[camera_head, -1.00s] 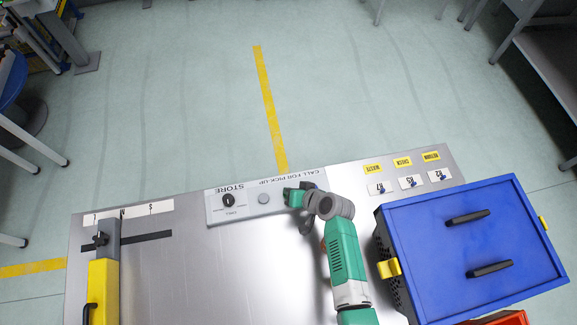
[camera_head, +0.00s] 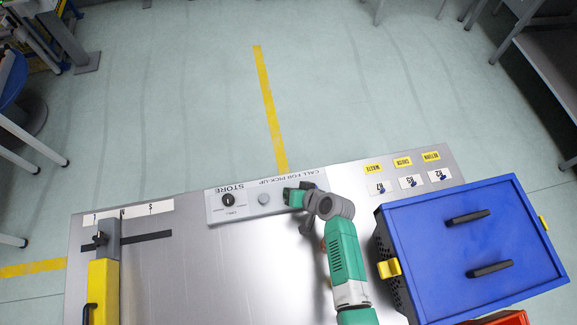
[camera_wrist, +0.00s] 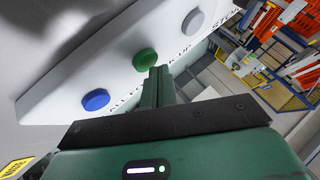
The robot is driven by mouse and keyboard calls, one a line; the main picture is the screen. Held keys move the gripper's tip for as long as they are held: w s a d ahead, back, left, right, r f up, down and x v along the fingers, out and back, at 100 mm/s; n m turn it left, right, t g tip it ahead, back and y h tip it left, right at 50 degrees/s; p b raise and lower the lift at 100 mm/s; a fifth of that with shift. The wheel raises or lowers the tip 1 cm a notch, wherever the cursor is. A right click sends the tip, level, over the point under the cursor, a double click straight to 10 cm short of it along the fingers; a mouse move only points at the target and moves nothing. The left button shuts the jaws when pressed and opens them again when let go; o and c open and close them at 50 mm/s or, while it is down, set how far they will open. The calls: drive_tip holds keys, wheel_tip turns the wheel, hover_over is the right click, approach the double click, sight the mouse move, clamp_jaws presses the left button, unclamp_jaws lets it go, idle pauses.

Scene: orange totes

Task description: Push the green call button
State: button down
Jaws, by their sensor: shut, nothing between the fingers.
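The green call button (camera_wrist: 146,60) is a round cap on the light panel in the wrist view, between a blue button (camera_wrist: 95,99) and a grey button (camera_wrist: 192,21). My gripper (camera_wrist: 158,72) is shut and empty. Its fingertips appear right beside the green button's lower right edge; I cannot tell whether they touch it. In the head view the call panel (camera_head: 245,213) lies along the far edge of the table, with the grey button (camera_head: 263,199) visible. My arm's end covers the panel's right part and hides the green and blue buttons.
A black knob (camera_head: 229,201) sits left of the grey button. A blue lidded crate (camera_head: 425,245) stands close to the right of my arm.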

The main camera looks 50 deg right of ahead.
drive_tip(key=shift+f+b, duration=0.4)
drive_tip(key=shift+f, duration=0.05)
drive_tip(key=shift+r+p, duration=0.4)
drive_tip(key=shift+r, duration=0.05)
drive_tip(key=shift+r, duration=0.1)
wheel_tip(320, 180, up, 6)
drive_tip(key=p, duration=0.5)
